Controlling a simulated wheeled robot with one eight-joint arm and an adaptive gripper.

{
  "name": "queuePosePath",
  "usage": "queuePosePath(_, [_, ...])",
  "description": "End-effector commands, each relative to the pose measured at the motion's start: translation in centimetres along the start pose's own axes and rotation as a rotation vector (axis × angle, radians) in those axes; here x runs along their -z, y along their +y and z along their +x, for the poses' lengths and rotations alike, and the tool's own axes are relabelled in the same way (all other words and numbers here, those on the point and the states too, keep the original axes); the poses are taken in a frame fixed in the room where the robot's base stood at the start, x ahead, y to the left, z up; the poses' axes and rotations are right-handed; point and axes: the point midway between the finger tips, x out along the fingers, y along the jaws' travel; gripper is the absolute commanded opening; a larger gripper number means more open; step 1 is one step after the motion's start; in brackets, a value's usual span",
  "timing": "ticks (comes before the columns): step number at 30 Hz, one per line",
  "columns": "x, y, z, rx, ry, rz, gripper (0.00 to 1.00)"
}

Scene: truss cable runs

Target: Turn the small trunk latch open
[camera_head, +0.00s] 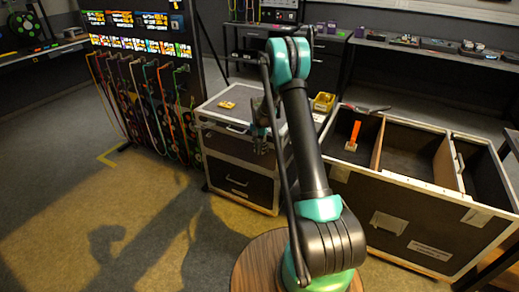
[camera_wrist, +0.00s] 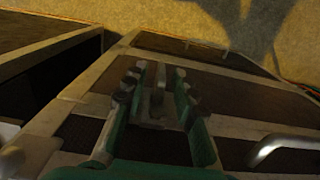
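The small trunk (camera_head: 222,142), a black case with metal edging, stands left of my arm; its lid is down. My gripper (camera_head: 259,138) is at the trunk's upper front edge, partly hidden by my arm. In the wrist view, my gripper (camera_wrist: 157,88) has its two teal fingers spread apart. A small dark upright piece, which looks like the latch (camera_wrist: 157,100), shows between the fingers on a light metal strip. I cannot tell whether the fingers touch it or how it is turned. A metal handle (camera_wrist: 283,146) is to the right of the fingers.
A larger open case (camera_head: 416,211) with divided compartments stands to the right; an orange-handled tool (camera_head: 354,133) is inside. A yellow item (camera_head: 227,104) lies on the small trunk's lid. A yellow bin (camera_head: 322,102) is behind. A cable rack (camera_head: 145,85) stands left. The front-left floor is clear.

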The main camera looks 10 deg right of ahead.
Motion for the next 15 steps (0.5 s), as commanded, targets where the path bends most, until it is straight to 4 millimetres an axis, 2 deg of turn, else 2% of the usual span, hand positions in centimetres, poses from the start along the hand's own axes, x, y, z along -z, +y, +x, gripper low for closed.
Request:
queuePosePath(7, [-0.01,0.01,0.05,0.000,0.000,0.000,0.28])
queuePosePath(13, [-0.01,0.00,0.03,0.000,0.000,0.000,0.03])
queuePosePath(15, [-0.01,0.00,0.03,0.000,0.000,0.000,0.00])
